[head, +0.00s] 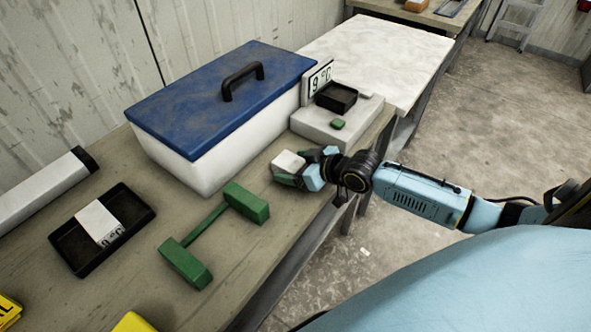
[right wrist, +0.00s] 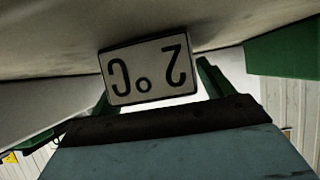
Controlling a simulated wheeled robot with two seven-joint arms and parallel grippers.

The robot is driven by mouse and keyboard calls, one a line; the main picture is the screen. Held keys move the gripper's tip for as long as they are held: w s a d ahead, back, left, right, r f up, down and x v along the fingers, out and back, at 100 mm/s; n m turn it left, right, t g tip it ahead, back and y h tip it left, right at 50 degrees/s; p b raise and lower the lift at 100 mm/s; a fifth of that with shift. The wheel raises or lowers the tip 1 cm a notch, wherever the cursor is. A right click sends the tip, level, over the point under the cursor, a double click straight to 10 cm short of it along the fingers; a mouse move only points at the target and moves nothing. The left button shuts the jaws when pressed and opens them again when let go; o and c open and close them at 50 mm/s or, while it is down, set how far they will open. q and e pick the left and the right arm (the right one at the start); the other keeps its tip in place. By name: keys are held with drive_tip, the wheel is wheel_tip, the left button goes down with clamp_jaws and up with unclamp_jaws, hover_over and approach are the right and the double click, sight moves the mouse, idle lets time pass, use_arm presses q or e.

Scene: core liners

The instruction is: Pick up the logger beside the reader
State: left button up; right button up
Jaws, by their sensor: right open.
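A small white logger (head: 289,162) lies on the workbench in front of the reader (head: 325,128), a pale box with a black tray on top and a "9 °C" display. My right gripper (head: 300,169) is at the logger, its jaws open. In the right wrist view the logger's face (right wrist: 147,68) reads "2 °C" upside down, between the two green fingers (right wrist: 158,88). I cannot tell whether the fingers touch it. A second white logger (head: 98,222) lies in a black tray (head: 61,257) at the left. My left gripper is not in view.
A white cooler with a blue lid (head: 222,95) stands left of the reader. A green bar-shaped stand (head: 208,237) lies on the bench (head: 130,290) before it. A long pale core liner (head: 38,192) and yellow pieces (head: 133,322) are at the left and front.

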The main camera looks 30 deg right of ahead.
drive_tip(key=shift+c, duration=0.3)
drive_tip(key=c, duration=1.1)
drive_tip(key=shift+o, duration=0.2)
drive_tip(key=shift+r, duration=0.1)
